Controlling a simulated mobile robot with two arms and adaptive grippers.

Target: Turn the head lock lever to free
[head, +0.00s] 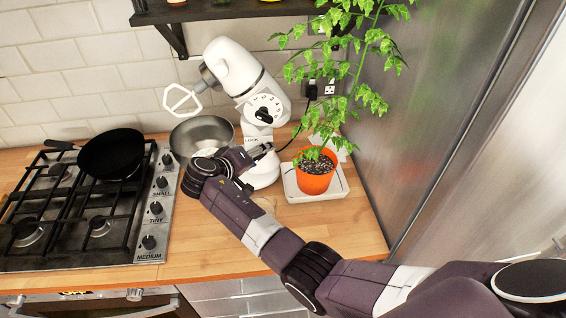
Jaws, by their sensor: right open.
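A white stand mixer (238,70) stands on the wooden counter against the tiled wall, its head tilted up with a white flat beater hanging at the left. A black and white dial (264,108) is on the head's side. The word LOCK shows on the mixer's neck below the dial; the lock lever itself is too small or hidden to make out. My right gripper (263,151) is open beside the neck, just below that label; whether it touches anything I cannot tell. A steel bowl (203,133) sits left of the neck, partly behind my arm. My left gripper is not in view.
A potted plant (316,177) in an orange pot stands on a white tray (336,191) close right of my gripper. A gas hob (62,228) with a black pan (112,153) is at the left. A steel fridge side (420,110) bounds the right.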

